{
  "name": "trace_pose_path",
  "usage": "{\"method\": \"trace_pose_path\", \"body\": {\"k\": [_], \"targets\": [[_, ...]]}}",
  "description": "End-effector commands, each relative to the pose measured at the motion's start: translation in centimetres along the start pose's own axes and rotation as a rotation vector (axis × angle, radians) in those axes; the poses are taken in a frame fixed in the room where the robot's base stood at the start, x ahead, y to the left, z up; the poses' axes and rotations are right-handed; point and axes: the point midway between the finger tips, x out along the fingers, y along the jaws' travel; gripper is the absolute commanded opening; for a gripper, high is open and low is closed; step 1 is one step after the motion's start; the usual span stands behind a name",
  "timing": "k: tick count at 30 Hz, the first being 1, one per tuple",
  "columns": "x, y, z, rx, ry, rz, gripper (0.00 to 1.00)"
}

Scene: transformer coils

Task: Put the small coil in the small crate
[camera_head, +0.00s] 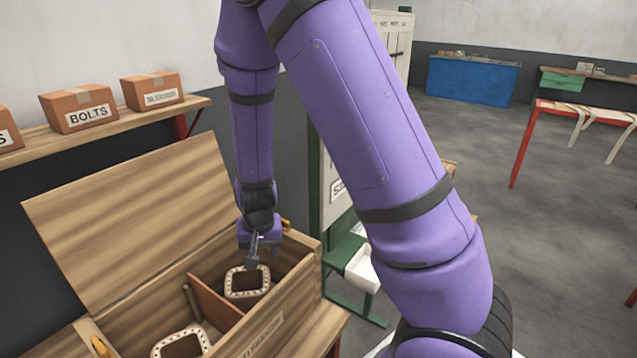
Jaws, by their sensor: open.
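A wooden chest (290,305) with its lid raised stands at the lower left, split by a reddish-brown divider (213,300). A pale, squarish ring-shaped coil (247,281) with dark marks around its rim lies in the right compartment. A similar coil (181,343) lies in the left compartment, nearer the camera. I cannot tell which is the small coil. My gripper (260,256) points down, open, just above the far edge of the right coil. I cannot tell whether it touches it. No crate is clearly recognisable as the small crate.
The raised lid (135,220) stands left of my gripper. Labelled cardboard boxes (78,108) sit on a wooden shelf behind. A white bin (361,270) on a green stand is partly hidden by my arm. Open floor (560,250) lies to the right.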

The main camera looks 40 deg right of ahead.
Motion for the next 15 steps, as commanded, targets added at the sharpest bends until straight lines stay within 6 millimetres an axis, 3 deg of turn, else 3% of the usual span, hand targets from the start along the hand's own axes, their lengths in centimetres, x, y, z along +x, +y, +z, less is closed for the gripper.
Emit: {"method": "trace_pose_path", "body": {"k": [8,15], "targets": [[-9.1,0.2,0.2,-0.074,0.007,-0.128,0.47],[-17.0,1.9,1.6,-0.165,0.043,-0.204,0.47]]}}
